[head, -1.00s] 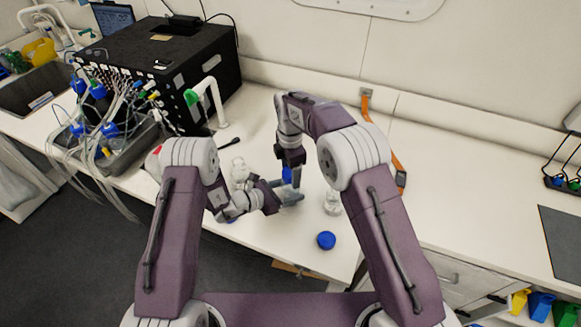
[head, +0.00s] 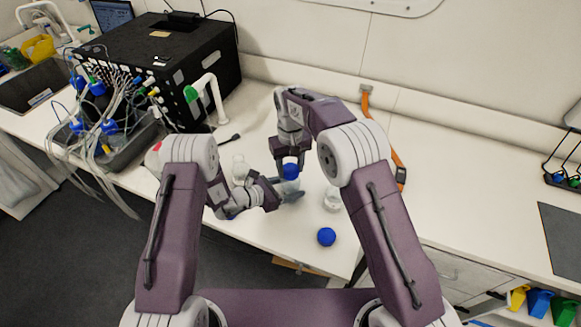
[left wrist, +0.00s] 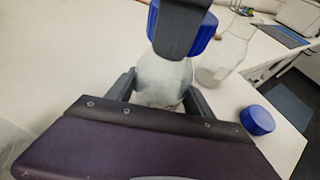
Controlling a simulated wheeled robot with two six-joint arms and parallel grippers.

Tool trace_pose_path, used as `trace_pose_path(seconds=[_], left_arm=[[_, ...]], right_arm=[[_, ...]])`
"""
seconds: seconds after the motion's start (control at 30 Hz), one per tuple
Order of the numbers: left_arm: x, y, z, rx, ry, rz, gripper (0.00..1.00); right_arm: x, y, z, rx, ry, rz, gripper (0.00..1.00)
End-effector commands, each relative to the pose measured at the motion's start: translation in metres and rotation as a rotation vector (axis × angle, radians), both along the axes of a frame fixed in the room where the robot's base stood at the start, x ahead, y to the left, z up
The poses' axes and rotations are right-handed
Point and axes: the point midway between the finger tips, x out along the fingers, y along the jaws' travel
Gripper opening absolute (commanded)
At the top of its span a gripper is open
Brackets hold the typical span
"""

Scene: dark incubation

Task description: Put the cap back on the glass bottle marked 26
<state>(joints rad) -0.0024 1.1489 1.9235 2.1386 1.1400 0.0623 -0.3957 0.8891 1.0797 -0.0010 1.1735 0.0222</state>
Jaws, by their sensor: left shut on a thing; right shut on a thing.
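A clear glass bottle (left wrist: 160,82) stands between the fingers of my left gripper (head: 290,194), which is shut on it. Its mark cannot be read. My right gripper (head: 290,162) points down and is shut on a blue cap (head: 290,172) at the bottle's mouth. In the left wrist view the cap (left wrist: 204,32) sits over the neck, partly hidden by a dark finger of my right gripper. I cannot tell whether the cap is seated on the thread.
A second glass bottle (head: 333,200) stands to the right and another (head: 240,168) to the left. A loose blue cap (head: 326,237) lies near the bench's front edge. A black box (head: 165,65) and a tubing tray (head: 110,150) stand at left. The right bench is mostly clear.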

Motion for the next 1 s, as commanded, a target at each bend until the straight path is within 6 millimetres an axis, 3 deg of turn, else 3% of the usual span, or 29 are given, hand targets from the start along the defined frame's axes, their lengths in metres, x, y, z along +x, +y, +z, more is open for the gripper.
trace_pose_path(seconds=[0.1, 0.2, 0.37, 0.4, 0.43, 0.47, 0.77, 1.0], left_arm=[[0.000, 0.000, 0.001, 0.000, -0.001, 0.000, 0.00], [0.000, 0.000, 0.001, 0.000, -0.001, 0.000, 0.00], [0.000, 0.000, 0.001, 0.000, -0.001, 0.000, 0.00], [0.000, 0.000, 0.001, 0.000, -0.001, 0.000, 0.00], [0.000, 0.000, 0.001, 0.000, -0.001, 0.000, 0.00], [0.000, 0.000, 0.001, 0.000, -0.001, 0.000, 0.00], [0.000, 0.000, 0.000, -0.001, -0.001, -0.001, 0.00], [0.000, 0.000, 0.000, 0.000, -0.001, 0.000, 0.00]], right_arm=[[0.000, 0.000, 0.000, 0.001, 0.000, -0.326, 0.00], [0.000, 0.001, 0.000, 0.001, 0.000, -0.526, 0.00], [0.000, 0.001, 0.000, 0.001, -0.001, -0.527, 0.00], [0.000, 0.001, 0.000, 0.001, -0.001, -0.527, 0.58], [0.000, 0.001, 0.000, 0.001, -0.001, -0.527, 0.67], [0.000, 0.001, 0.000, 0.001, -0.001, -0.526, 0.69], [0.000, 0.000, 0.002, 0.001, -0.001, -0.525, 0.69], [0.001, 0.001, 0.034, 0.003, -0.003, -0.525, 0.69]])
